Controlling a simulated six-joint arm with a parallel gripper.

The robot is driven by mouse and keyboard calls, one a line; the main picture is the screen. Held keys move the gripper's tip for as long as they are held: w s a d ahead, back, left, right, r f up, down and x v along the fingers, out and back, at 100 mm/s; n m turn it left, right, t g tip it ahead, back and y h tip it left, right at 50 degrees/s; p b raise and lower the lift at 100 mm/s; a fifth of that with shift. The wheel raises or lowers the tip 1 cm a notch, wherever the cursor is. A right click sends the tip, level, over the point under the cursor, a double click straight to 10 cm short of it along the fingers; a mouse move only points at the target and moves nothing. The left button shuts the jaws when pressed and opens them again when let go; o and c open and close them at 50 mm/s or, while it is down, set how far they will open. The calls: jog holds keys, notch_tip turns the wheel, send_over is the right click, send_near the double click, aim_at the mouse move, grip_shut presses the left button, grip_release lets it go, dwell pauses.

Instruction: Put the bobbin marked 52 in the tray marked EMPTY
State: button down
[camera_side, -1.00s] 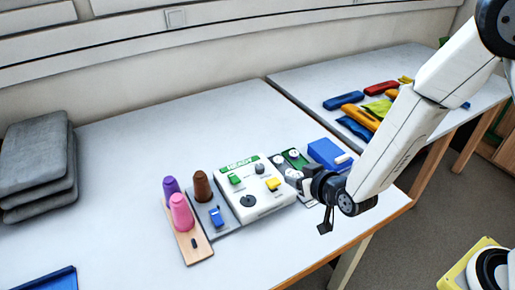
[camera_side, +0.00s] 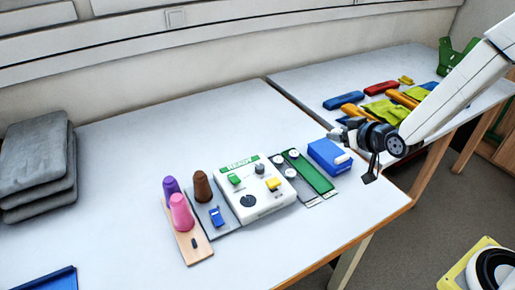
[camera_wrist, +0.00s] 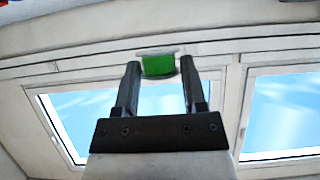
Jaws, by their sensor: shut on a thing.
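My gripper (camera_wrist: 157,82) is shut on a bobbin (camera_wrist: 158,66) with a green body and pale grey flanges, held between the fingertips in the wrist view. In the side view my gripper (camera_side: 342,131) is raised, above and beside the blue box. The held bobbin is too small to make out clearly there, and no number on it is readable. A green board (camera_side: 312,173) on the table carries several pale round bobbins (camera_side: 291,172) at its left side. Small pale labels lie at its front edge, too small to read. I cannot make out a tray marked EMPTY.
A blue box (camera_side: 328,156) stands right of the green board. Bright packets (camera_side: 383,110) lie on the far table. The left table middle is clear.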

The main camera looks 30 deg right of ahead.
jog(key=shift+a, duration=0.1)
dwell(0.4)
jog(key=shift+a+f, duration=0.2)
jog(key=shift+a, duration=0.25)
jog(key=s+a+f, duration=0.2)
jog(key=a+f, duration=0.1)
jog(key=a, duration=0.4)
jog(key=s+a+f, duration=0.2)
jog(key=a+f, duration=0.2)
jog(key=a, duration=0.4)
jog(key=shift+s+a+f, duration=0.2)
jog(key=shift+a, duration=0.05)
jog(key=shift+w, duration=0.1)
jog(key=w+a+f, duration=0.1)
jog(key=w+f, duration=0.1)
jog(key=w, duration=0.1)
jog(key=w+a+f, duration=0.1)
jog(key=w+f, duration=0.2)
jog(key=w, duration=0.1)
jog(key=w+a+f, duration=0.1)
jog(key=w+f, duration=0.1)
jog(key=w, duration=0.2)
jog(key=shift+a+f, duration=0.2)
jog(key=shift+a, duration=0.15)
jog(key=shift+w+a+f, duration=0.15)
jog(key=shift+w+f, duration=0.4)
jog(key=shift+f, duration=0.1)
